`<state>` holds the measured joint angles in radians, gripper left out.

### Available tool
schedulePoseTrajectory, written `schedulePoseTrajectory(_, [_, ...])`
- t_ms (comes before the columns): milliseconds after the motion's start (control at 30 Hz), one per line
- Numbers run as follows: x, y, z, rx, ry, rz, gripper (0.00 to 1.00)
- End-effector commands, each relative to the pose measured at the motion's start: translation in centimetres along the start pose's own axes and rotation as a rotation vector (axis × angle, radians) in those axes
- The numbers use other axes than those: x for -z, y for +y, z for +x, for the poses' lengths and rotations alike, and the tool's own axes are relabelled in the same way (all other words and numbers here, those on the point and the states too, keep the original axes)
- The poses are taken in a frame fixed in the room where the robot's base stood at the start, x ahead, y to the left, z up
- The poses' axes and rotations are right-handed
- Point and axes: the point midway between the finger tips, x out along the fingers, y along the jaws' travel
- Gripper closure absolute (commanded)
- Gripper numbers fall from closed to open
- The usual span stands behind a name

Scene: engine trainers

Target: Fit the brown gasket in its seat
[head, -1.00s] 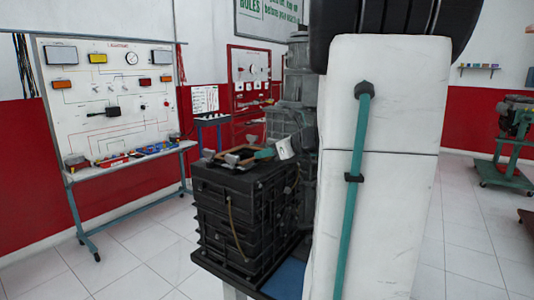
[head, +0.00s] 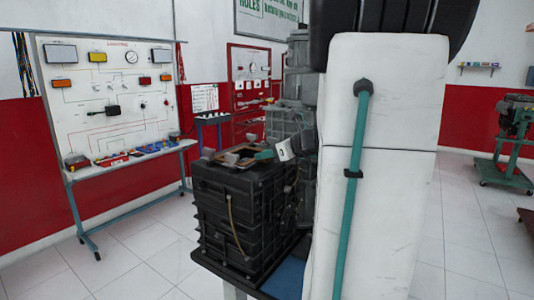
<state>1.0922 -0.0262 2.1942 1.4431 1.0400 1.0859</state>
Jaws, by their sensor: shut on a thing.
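The brown gasket (head: 242,154) is a thin, open rectangular frame at the top of the black engine block (head: 228,206). My gripper (head: 254,157) comes in from the right and is shut on the gasket's right side. The gasket looks about level with the block's top, close above or on it; I cannot tell whether it touches. The seat is not clearly visible, being small and partly behind the gasket and gripper. My white arm covers the right part of the block's surroundings.
The block stands on a bench with a blue top (head: 284,279). Grey machine parts (head: 291,112) rise close behind it. A training board (head: 108,95) on a table stands at the left. The tiled floor (head: 150,265) between is clear.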

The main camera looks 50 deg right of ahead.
Motion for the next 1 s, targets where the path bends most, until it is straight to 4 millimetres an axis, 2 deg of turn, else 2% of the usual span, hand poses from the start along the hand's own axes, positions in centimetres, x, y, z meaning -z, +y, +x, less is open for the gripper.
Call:
schedulePoseTrajectory(900, [0.94,0.00,0.38,0.000,0.000,0.001,0.96])
schedulePoseTrajectory(933, [0.94,0.00,0.38,0.000,0.000,0.001,0.68])
schedulePoseTrajectory(1000, [0.94,0.00,0.38,0.000,0.000,0.001,0.53])
